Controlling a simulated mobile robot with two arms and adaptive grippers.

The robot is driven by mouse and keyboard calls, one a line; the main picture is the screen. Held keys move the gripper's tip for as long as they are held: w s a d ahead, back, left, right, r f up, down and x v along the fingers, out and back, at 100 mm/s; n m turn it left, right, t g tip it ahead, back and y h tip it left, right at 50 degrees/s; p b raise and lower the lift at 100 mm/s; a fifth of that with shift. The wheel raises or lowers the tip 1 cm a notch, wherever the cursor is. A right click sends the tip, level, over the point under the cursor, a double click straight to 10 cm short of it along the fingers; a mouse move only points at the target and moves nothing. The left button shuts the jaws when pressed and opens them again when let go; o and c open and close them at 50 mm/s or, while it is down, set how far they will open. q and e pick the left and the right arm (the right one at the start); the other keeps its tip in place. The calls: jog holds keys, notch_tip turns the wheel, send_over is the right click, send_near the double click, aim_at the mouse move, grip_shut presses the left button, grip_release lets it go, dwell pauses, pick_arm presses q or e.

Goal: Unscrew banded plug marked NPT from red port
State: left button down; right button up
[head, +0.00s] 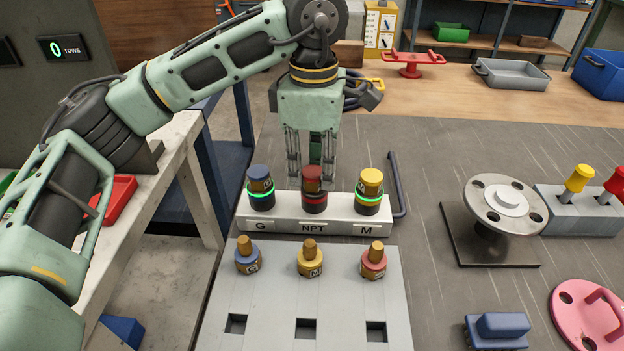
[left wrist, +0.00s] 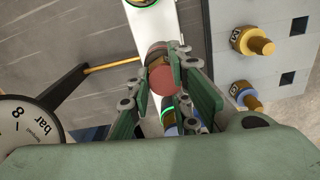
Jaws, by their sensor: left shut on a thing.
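The red-topped banded plug (head: 313,185) stands upright at the middle port (head: 314,205) of the pale block, above the NPT label. My left gripper (head: 312,178) comes down from behind, its fingers around the plug. The left wrist view shows the plug's round red top (left wrist: 161,80) between both finger pads, with the gripper shut on it. The middle port shows no green glow. The fingers and the plug hide part of the seat. My right gripper is in neither view.
Blue-topped (head: 261,187) and yellow-topped (head: 369,190) plugs, with green-lit rings, flank it closely at G and M. A grey rack (head: 270,300) in front holds three brass plugs. A bent dark bar (head: 398,185) stands right of the block. A flanged spool (head: 507,203) stands farther right.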

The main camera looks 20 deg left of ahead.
pick_arm(q)
jog(key=n, duration=0.3)
jog(key=shift+s+a+f+n, duration=0.15)
jog(key=shift+s+n, duration=0.1)
jog(key=shift+n, duration=0.15)
jog(key=n, duration=0.5)
jog(key=shift+s+n+b, duration=0.1)
jog(key=shift+n+b, duration=0.2)
jog(key=shift+n, duration=0.1)
jog(key=shift+r, duration=0.2)
jog(key=shift+r+p, duration=0.45)
jog(key=shift+s+a+r, duration=0.1)
jog(key=shift+s+r, duration=0.1)
jog(key=shift+r, duration=0.15)
jog(key=shift+w, duration=0.2)
